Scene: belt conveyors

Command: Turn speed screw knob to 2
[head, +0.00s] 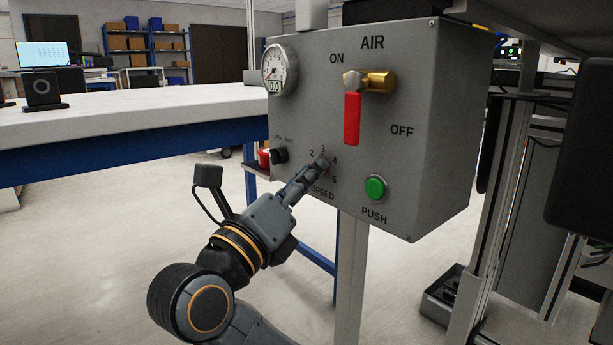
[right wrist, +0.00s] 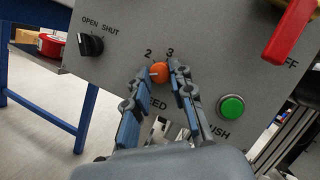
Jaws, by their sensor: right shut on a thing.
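The speed screw knob is a small orange knob (right wrist: 159,73) on the grey panel, below the printed 2 and 3 in the right wrist view. A pale mark shows on its left side; I cannot tell exactly which number it points to. My right gripper (head: 319,166) reaches up to the SPEED dial in the head view and hides the knob there. In the right wrist view the fingers of my right gripper (right wrist: 160,67) sit on both sides of the knob, shut on it. My left gripper is not in view.
The grey control box (head: 425,160) carries a gauge (head: 279,70), a red air lever (head: 352,118) hanging down, and a green push button (head: 375,188) right of the dial. A black open/shut knob (right wrist: 91,45) is to the left. A white-topped table (head: 130,108) stands behind.

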